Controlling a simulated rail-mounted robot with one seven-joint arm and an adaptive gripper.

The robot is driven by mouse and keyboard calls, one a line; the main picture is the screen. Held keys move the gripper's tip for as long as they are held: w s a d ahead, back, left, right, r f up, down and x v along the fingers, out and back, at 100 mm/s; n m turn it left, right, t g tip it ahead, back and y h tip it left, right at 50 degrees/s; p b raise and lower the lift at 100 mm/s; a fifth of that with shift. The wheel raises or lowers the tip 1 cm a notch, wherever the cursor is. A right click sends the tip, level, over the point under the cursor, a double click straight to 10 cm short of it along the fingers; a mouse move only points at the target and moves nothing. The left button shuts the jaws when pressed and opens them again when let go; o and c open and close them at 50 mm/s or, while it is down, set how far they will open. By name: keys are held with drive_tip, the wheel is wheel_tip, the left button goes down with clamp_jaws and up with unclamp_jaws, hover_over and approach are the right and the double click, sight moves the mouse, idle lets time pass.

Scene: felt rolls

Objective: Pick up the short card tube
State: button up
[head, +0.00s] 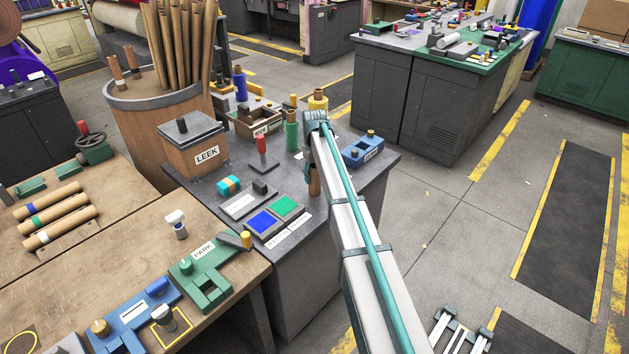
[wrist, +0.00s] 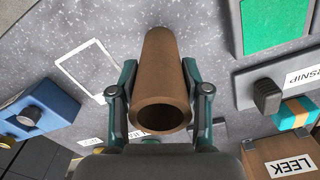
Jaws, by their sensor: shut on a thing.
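The short card tube (wrist: 161,60) is a plain brown hollow cylinder. In the wrist view it lies between the two fingers of my gripper (wrist: 160,82), its open end facing the camera. My gripper is shut on it, one finger on each side. In the head view a small brown part of the tube (head: 315,183) shows beside my arm, above the right part of the grey bench top (head: 228,172). My arm hides most of the gripper there. I cannot tell whether the tube's far end touches the bench.
A white outlined square (wrist: 88,68) is on the bench beside the tube. A blue block fixture (head: 363,152) stands to the right, and the LEEK box (head: 194,147) to the left. Green and yellow spools (head: 291,134) stand behind. Blue and green pads (head: 262,223) lie in front.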

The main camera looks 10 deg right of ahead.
drive_tip(key=shift+c, duration=0.4)
drive_tip(key=shift+r, duration=0.1)
drive_tip(key=shift+r, duration=0.4)
drive_tip(key=shift+r+b, duration=0.45)
drive_tip(key=shift+r, duration=0.5)
drive_tip(key=s+a+r+b, duration=0.2)
drive_tip(key=s+r+b, duration=0.2)
drive_tip(key=s+r, duration=0.6)
drive_tip(key=s, duration=0.3)
drive_tip(key=shift+s+a, duration=0.25)
drive_tip(key=shift+s, duration=0.15)
drive_tip(key=shift+a+r, duration=0.1)
drive_tip(key=shift+r, duration=0.05)
